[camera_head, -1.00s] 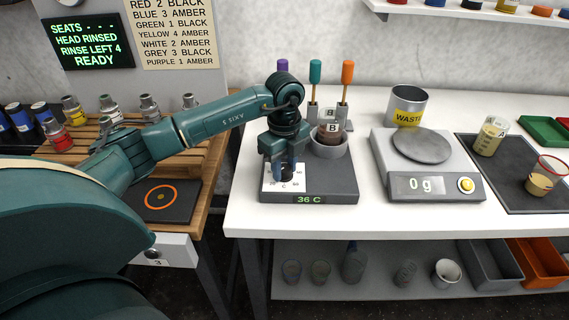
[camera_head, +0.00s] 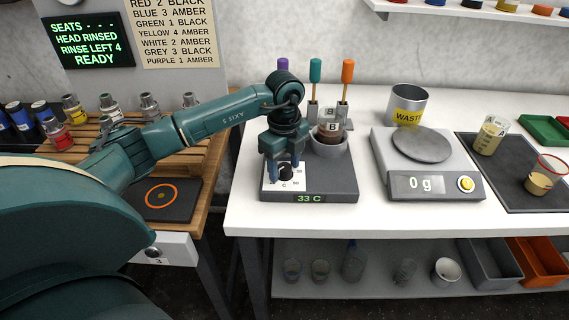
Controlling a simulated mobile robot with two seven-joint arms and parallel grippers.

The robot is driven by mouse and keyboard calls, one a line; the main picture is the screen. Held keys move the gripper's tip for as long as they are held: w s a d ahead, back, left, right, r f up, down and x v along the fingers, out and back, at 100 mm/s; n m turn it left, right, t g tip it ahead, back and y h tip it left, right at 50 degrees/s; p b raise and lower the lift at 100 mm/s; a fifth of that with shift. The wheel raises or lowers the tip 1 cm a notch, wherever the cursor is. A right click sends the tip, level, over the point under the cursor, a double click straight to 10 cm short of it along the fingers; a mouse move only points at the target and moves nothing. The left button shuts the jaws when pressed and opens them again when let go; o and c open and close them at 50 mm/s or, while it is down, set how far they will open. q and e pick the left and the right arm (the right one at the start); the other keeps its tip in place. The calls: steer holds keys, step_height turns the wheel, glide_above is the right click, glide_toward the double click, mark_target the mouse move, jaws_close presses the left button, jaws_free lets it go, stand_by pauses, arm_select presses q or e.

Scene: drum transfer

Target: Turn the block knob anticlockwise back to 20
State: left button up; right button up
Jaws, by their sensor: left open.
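The block (camera_head: 335,188) is a dark grey heater on the white bench, with a green display (camera_head: 309,198) reading 33 C. Its black knob (camera_head: 286,172) sits on a white dial plate (camera_head: 272,188) at the block's left. My left gripper (camera_head: 284,174) points down over the dial, its fingers apart with the knob between them. I cannot tell whether the fingers touch the knob. A jar marked B (camera_head: 328,134) stands in the block's round grey well (camera_head: 331,149). My right gripper is out of view.
Purple, teal (camera_head: 315,72) and orange-handled tools stand in a rack behind the block. A scale (camera_head: 430,187) reading 0 g and a waste can (camera_head: 408,105) are to the right. The bench's front strip is clear.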

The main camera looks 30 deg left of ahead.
mark_target(284, 166)
arm_select(q)
step_height(284, 166, up, 13)
steer(key=b, duration=0.1)
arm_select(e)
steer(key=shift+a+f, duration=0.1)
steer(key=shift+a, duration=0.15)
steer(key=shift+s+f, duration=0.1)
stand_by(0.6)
